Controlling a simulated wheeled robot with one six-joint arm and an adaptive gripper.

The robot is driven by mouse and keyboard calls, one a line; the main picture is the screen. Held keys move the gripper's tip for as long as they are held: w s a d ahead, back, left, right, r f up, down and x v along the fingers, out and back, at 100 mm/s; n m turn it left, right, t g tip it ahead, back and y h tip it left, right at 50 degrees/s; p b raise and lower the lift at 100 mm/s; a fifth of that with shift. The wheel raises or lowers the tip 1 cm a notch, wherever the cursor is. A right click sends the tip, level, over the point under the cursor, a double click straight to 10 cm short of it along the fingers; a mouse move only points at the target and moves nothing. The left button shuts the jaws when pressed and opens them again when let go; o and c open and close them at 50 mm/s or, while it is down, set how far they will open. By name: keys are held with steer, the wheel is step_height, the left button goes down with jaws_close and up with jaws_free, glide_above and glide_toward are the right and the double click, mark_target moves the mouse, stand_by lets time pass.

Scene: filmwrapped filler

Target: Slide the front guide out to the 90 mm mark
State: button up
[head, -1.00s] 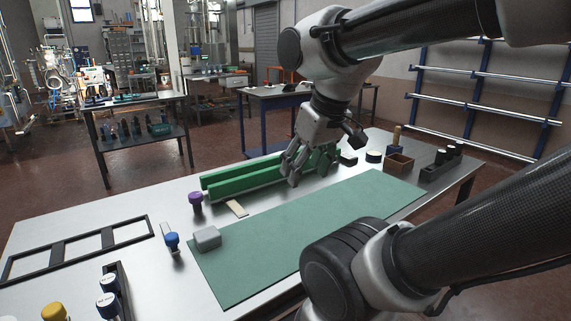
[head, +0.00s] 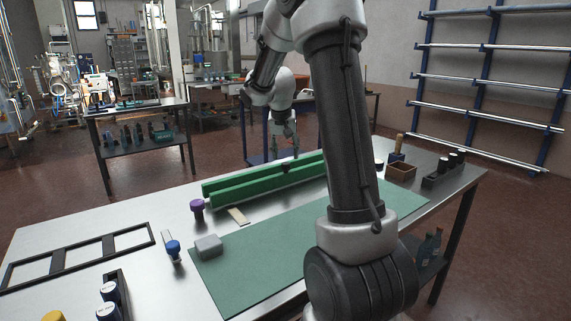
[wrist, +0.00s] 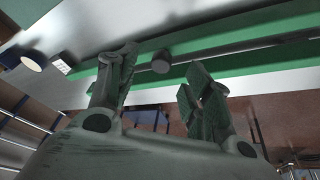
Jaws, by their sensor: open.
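Two long green guides lie parallel on the bench in the head view, the front guide (head: 262,188) nearer me and the rear guide (head: 225,184) just behind it. A narrow gap runs between them. My gripper (head: 287,153) points down over the far edge of the guides, right of their middle. In the wrist view my gripper (wrist: 163,66) is open, with its two fingers apart and nothing between them gripped. A dark round knob (wrist: 160,62) shows beyond the fingertips, between two green bars. I cannot tell whether the fingers touch anything. No 90 mm mark is readable.
A purple knob (head: 197,206) stands at the guides' left end, with a tan strip (head: 238,216) beside it. A green mat (head: 270,245) holds a grey block (head: 208,246). A wooden box (head: 401,172) and dark rack (head: 442,176) stand right. My arm hides part of the bench.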

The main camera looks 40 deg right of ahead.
mark_target(286, 163)
steer(key=shift+m+t, duration=0.3)
steer(key=shift+m, duration=0.4)
steer(key=x, duration=0.5)
steer(key=w+x, duration=0.1)
steer(key=x, duration=0.1)
steer(key=shift+d, duration=0.2)
